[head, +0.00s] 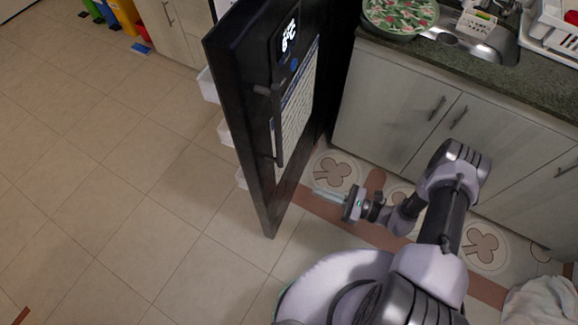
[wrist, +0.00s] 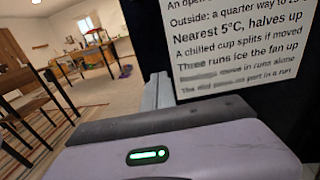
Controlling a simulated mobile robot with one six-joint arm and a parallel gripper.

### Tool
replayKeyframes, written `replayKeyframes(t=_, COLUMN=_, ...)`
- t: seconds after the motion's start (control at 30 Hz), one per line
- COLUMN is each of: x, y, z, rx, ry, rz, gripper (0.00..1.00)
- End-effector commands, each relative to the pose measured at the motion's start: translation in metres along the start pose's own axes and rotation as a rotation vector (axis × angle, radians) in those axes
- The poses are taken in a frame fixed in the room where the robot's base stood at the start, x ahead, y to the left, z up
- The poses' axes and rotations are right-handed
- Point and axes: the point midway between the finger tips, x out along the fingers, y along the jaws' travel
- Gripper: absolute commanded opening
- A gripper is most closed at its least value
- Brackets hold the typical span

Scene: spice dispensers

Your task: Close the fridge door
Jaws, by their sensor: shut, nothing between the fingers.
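The black fridge door (head: 240,120) stands open in the head view, with white inner shelves (head: 209,86) on its left side. Its outer face, towards my arm, bears a dark vertical handle (head: 278,130), a lit display (head: 289,38) and a printed sheet (head: 299,95). My gripper (head: 318,193) is low on the right of this outer face, shut and empty. In the wrist view the fingers (wrist: 157,92) point past the dark door (wrist: 230,108) and its sheet (wrist: 245,45). I cannot tell whether the fingertips touch the door.
Grey cabinets (head: 390,110) under a dark counter (head: 480,68) stand to the right. A patterned runner (head: 375,185) lies in front of them. A pale cloth (head: 540,302) is at the bottom right. The tiled floor (head: 110,170) left of the door is clear.

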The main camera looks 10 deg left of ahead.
Motion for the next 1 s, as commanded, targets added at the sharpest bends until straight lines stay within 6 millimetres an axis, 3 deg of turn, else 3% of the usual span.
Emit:
replayKeyframes(t=0.17, x=0.02, y=0.003, z=-0.004, rx=0.008, ry=-0.005, rz=-0.004, gripper=0.0)
replayKeyframes(t=0.5, x=0.094, y=0.003, z=-0.004, rx=0.007, ry=-0.004, rz=0.0, gripper=0.0)
replayKeyframes(t=0.7, x=0.128, y=0.003, z=-0.004, rx=0.006, ry=-0.003, rz=-0.001, gripper=0.0)
replayKeyframes(t=1.0, x=0.141, y=0.002, z=-0.003, rx=0.008, ry=-0.003, rz=-0.005, gripper=0.0)
